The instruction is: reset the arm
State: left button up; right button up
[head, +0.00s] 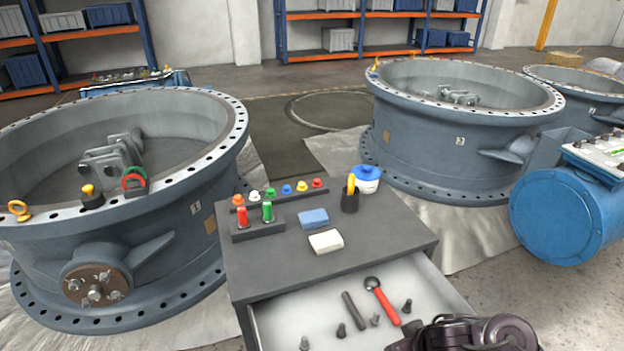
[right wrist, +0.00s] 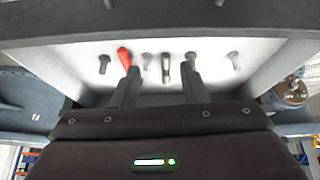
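My right gripper (right wrist: 160,78) shows in the right wrist view with its two dark fingers spread apart and nothing held between them. It points toward the open white drawer (right wrist: 80,65). A red-handled tool (right wrist: 124,57) appears just past its left fingertip, and several dark bolts lie in a row beyond the fingers. In the head view, part of my dark right arm (head: 465,335) shows at the bottom right, in front of the drawer (head: 285,318); its fingers cannot be made out there. My left arm and gripper are not in view.
A dark cabinet (head: 255,275) bears bottles, coloured knobs, a blue sponge (head: 314,219), a white block (head: 326,241) and a pen cup (head: 350,200). Large grey valves stand left (head: 180,245) and back right (head: 430,150). A blue motor (head: 565,215) is at the right.

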jog(key=s+r+m+g+h, duration=0.2)
jog(key=s+r+m, duration=0.15)
jog(key=s, duration=0.95)
notch_tip(320, 180, down, 26)
jog(key=s+r+n+g+p, duration=0.1)
jog(key=s+p, duration=0.2)
jog(key=p, duration=0.3)
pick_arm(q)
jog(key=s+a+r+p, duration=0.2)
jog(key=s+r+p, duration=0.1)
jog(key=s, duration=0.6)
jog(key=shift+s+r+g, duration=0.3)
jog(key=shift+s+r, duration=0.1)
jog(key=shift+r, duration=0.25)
pick_arm(e)
jog(key=s+d+f, duration=0.2)
jog(key=s+f, duration=0.4)
jog(key=s, duration=0.3)
jog(key=s+d+f+g, duration=0.1)
jog(key=s+d+f, duration=0.1)
jog(key=s+f, duration=0.5)
jog(key=shift+s+d, duration=0.15)
jog(key=shift+s, duration=1.1)
